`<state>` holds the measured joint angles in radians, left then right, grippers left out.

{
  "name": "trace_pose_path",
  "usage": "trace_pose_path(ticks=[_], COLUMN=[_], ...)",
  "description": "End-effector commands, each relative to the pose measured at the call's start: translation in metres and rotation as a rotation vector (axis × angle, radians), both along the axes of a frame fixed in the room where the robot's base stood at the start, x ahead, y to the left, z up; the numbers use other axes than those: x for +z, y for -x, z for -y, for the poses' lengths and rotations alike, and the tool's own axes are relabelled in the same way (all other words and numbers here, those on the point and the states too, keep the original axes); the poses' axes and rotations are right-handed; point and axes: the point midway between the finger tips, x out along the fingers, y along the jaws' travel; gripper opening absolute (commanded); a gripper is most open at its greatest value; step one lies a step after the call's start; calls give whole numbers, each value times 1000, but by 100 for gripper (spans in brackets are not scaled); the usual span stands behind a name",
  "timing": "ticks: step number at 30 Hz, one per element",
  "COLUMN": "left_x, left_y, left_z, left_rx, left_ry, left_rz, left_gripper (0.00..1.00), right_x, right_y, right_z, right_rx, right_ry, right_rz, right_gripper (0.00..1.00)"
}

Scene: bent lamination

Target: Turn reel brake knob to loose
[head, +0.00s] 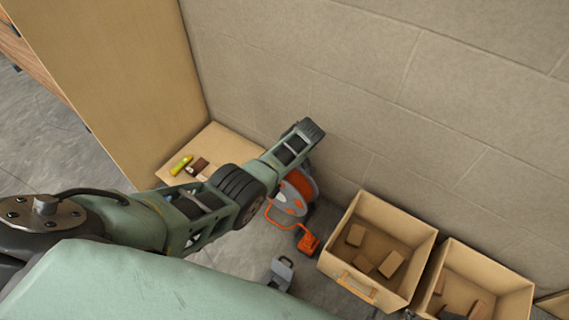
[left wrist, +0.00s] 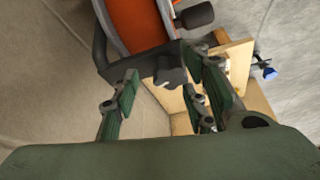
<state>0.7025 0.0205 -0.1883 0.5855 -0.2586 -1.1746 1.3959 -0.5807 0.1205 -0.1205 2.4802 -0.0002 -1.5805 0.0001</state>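The reel (head: 301,184) stands on the floor by the wall in the head view, with an orange drum, a grey disc and an orange tube frame; my left arm partly covers it. In the left wrist view the orange drum (left wrist: 140,22) shows at the top within a dark frame. A dark knob (left wrist: 170,72) sticks out below it. My right gripper is in neither view.
Two open wooden boxes (head: 346,222) (head: 480,258) with brown blocks stand right of the reel along the wall (head: 400,100). A small grey object (head: 282,270) is on the floor. A low wooden surface holds a yellow item (head: 181,165) beside a tall panel (head: 120,80).

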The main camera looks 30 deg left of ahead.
Motion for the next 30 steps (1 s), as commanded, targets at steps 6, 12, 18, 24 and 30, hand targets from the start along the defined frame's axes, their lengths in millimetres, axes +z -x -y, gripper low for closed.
trace_pose_path(ticks=[6, 12, 18, 24, 30], left_x=[1, 0, -1, 3, 22], left_y=[-1, 1, 2, 3, 6], left_z=[0, -1, -2, 0, 7], left_rx=[-2, -1, 0, 0, -1], left_ry=[0, -2, -4, -4, -3], left_rz=[3, -3, -6, -7, -4], left_gripper=[39, 39, 39, 39, 39], right_x=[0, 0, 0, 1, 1], right_y=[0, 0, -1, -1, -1], right_z=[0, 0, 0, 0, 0], right_rx=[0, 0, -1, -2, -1], right_ry=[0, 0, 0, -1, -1], right_rz=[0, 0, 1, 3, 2], right_gripper=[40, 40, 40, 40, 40])
